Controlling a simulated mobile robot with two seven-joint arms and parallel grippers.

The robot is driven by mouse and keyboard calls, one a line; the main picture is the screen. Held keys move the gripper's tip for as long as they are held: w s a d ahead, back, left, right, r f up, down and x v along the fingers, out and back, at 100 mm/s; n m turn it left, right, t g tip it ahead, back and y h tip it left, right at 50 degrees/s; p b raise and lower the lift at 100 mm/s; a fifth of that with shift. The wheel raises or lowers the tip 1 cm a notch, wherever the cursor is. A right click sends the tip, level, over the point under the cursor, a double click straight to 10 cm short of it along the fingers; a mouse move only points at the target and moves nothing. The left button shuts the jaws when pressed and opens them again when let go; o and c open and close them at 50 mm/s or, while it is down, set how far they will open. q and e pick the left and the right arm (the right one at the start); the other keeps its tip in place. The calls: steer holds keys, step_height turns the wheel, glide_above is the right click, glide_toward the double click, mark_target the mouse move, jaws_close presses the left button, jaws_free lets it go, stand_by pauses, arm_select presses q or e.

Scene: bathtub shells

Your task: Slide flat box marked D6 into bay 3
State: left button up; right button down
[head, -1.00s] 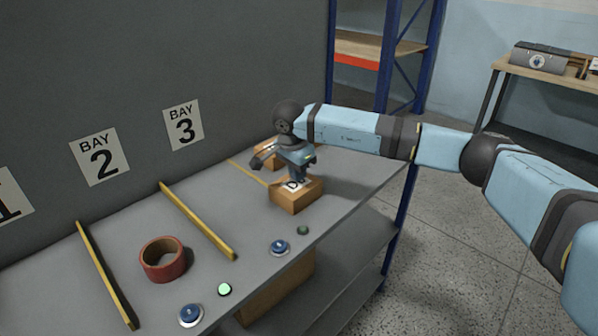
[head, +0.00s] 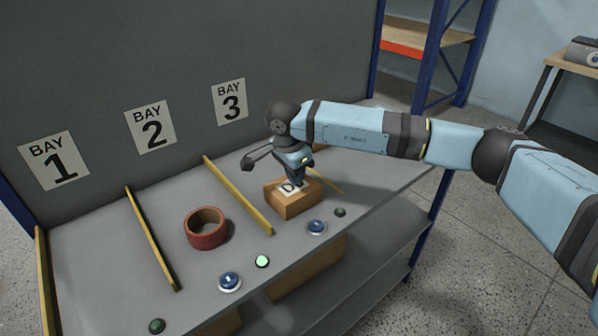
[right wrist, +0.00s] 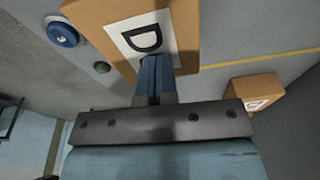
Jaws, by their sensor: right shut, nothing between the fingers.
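The orange-brown flat box (head: 290,204) lies on the grey shelf top, with a white label reading D; the rest of the label is hidden by my fingers. It sits near the front, between a raised yellow divider (head: 237,195) on its left and a thin yellow line (head: 328,181) on its right. The bay 3 sign (head: 230,101) is on the back wall. My right gripper (head: 299,179) is shut, fingertips down at the box's top. In the right wrist view the closed fingers (right wrist: 155,72) overlap the box (right wrist: 103,15). My left gripper is out of view.
A second box (right wrist: 255,90) with a label stands beyond the yellow line, mostly behind my arm in the head view. A red ring (head: 206,229) lies in bay 2. A blue button (head: 317,227) is on the front edge. Shelf between box and back wall looks clear.

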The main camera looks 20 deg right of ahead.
steer(key=shift+s+a+f, duration=0.1)
steer(key=shift+s+f, duration=0.05)
arm_select(q)
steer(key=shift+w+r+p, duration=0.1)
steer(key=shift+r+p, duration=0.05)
steer(key=shift+p, duration=0.15)
arm_select(e)
steer(key=shift+w+r, duration=0.2)
steer(key=shift+r, duration=0.15)
steer(key=shift+s+a+r, duration=0.1)
steer(key=shift+s+a, duration=0.1)
steer(key=shift+a, duration=0.05)
steer(key=s+a, duration=0.1)
steer(key=a, duration=0.2)
steer(key=s+a, duration=0.1)
steer(key=a, duration=0.3)
steer(key=s+a, duration=0.1)
steer(key=a, duration=0.2)
steer(key=shift+a+r, duration=0.1)
steer(key=shift+a, duration=0.3)
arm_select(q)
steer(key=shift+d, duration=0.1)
arm_select(e)
steer(key=shift+a, duration=0.1)
